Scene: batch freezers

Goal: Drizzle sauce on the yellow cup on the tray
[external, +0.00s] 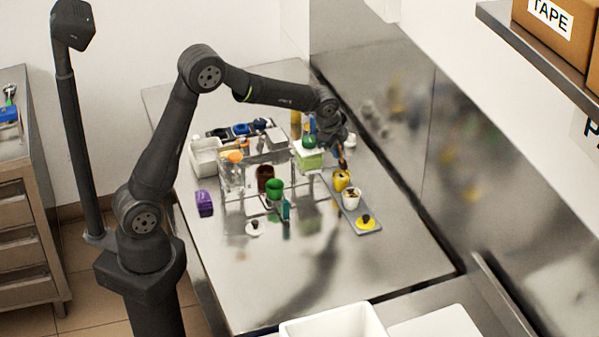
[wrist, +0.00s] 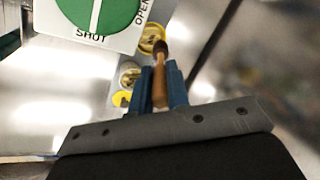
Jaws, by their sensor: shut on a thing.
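The yellow cup (external: 341,181) stands on the narrow grey tray (external: 373,229). It also shows in the wrist view (wrist: 150,32), partly hidden behind a slim brown thing (wrist: 160,92). My gripper (wrist: 160,67) has blue fingers and is shut on that brown thing, whose darker end points toward the yellow cup. In the external view my gripper (external: 339,149) is just above and behind the cup, with the brown end (external: 342,164) over or close to its rim. I cannot tell whether they touch, or whether sauce is flowing.
A white cup (external: 351,200) and a yellow round thing with a dark top (external: 365,221) share the tray. A box with a green dial marked SHUT and OPEN (wrist: 92,12) stands close left of my gripper. The metal wall (external: 400,120) is to the right.

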